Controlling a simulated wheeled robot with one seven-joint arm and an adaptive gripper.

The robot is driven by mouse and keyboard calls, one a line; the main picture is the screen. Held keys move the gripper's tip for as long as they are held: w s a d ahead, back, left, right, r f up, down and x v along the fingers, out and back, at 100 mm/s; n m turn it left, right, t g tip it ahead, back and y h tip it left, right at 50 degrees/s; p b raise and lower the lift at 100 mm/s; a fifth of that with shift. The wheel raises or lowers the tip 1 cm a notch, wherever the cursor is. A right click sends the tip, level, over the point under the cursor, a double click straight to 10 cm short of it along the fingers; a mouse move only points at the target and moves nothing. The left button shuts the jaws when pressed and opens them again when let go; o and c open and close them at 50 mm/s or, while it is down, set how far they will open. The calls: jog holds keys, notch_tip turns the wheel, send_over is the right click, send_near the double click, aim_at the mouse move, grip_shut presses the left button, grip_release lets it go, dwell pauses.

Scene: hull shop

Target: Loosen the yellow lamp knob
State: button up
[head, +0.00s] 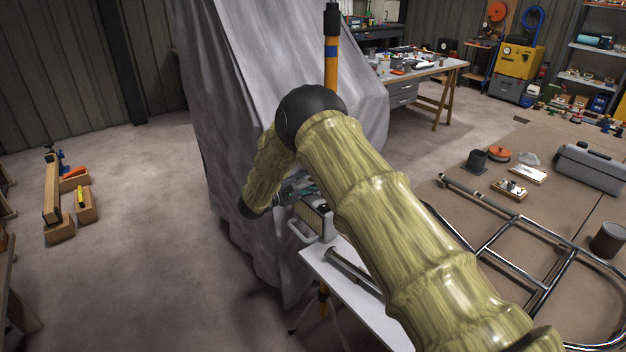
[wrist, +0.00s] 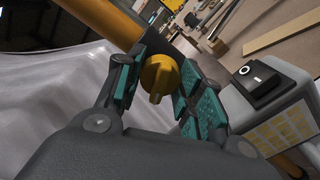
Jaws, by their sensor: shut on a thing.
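The yellow knob (wrist: 157,78) sits between the teal-padded fingers of my gripper (wrist: 163,73) in the wrist view. Its raised grip bar points toward the palm. My gripper is shut on the knob, with a pad on either side. In the head view my gripper (head: 298,189) is beside the yellow stand pole, partly behind my arm, and the knob is hidden there. The lamp's yellow pole (head: 331,62) rises behind my arm and also crosses the upper left of the wrist view (wrist: 108,20).
A pale box with a grille (head: 312,218) is close to my gripper, also at right in the wrist view (wrist: 270,118). A draped grey sheet (head: 225,130) hangs just behind. A small white table (head: 343,290) is below. Open floor (head: 130,250) lies left.

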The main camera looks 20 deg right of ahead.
jog(key=shift+n, duration=0.6)
jog(key=o, duration=1)
jog(key=shift+a, duration=0.1)
jog(key=v, duration=1.2)
